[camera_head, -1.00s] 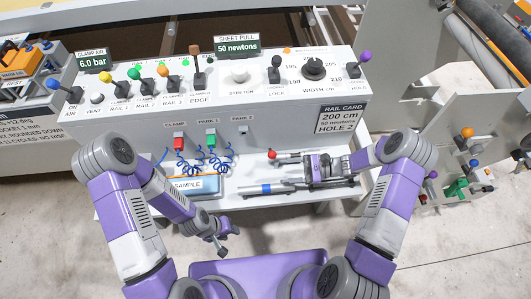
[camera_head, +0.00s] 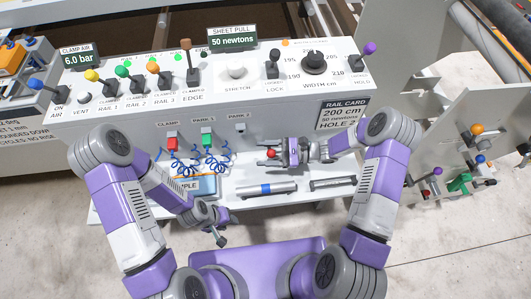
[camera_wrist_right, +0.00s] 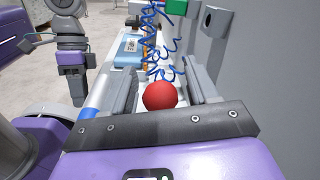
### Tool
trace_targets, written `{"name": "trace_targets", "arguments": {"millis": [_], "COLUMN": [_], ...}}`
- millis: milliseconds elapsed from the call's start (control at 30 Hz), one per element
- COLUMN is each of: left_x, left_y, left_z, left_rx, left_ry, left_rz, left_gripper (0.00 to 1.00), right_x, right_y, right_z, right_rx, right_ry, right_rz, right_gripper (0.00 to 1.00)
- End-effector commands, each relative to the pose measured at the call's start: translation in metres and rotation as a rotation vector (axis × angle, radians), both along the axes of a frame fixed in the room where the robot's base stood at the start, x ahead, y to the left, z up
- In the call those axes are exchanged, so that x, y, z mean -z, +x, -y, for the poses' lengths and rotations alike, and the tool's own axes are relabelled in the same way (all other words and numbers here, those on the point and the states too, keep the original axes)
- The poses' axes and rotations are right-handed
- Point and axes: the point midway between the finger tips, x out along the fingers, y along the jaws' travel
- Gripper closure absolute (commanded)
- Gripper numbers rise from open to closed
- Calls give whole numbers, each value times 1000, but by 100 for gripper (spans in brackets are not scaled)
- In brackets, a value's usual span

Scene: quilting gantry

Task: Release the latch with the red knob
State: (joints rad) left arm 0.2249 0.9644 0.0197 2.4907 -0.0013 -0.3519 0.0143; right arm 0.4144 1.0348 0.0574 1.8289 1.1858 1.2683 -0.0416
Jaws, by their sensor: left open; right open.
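A round red knob (camera_head: 271,153) stands at the back of the white shelf, below the front of the control panel. In the right wrist view the red knob (camera_wrist_right: 160,96) shows between my right gripper's two fingers (camera_wrist_right: 162,84), which are apart with visible gaps on both sides. In the head view my right gripper (camera_head: 284,153) points left at the knob, open. The latch body under the knob is hidden. My left gripper (camera_head: 221,238) is open and empty, low in front of the shelf, away from the knob.
Red (camera_head: 172,143) and green (camera_head: 207,141) connectors with coiled blue hoses hang left of the knob. A blue-banded cylinder (camera_head: 265,188) and a grey bar (camera_head: 332,183) lie on the shelf in front. Levers and dials line the panel top.

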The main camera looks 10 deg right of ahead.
Motion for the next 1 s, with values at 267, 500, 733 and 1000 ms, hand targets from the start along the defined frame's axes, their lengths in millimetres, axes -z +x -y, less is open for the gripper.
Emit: {"name": "trace_targets", "arguments": {"millis": [267, 500, 733, 1000], "left_x": [0, 0, -1, -23], "left_y": [0, 0, 0, 0], "left_z": [0, 0, 0, 0], "left_rx": [0, 0, 0, 0], "left_ry": [0, 0, 0, 0], "left_rz": [0, 0, 0, 0], "left_gripper": [57, 57, 57, 57], "right_x": [0, 0, -1, -13], "right_y": [0, 0, 0, 12], "right_z": [0, 0, 0, 0], "right_rx": [-1, -1, -1, 0], "right_ry": [0, 0, -1, -2], "right_rz": [-1, -1, -6, -195], "right_gripper": [64, 100, 100, 100]}}
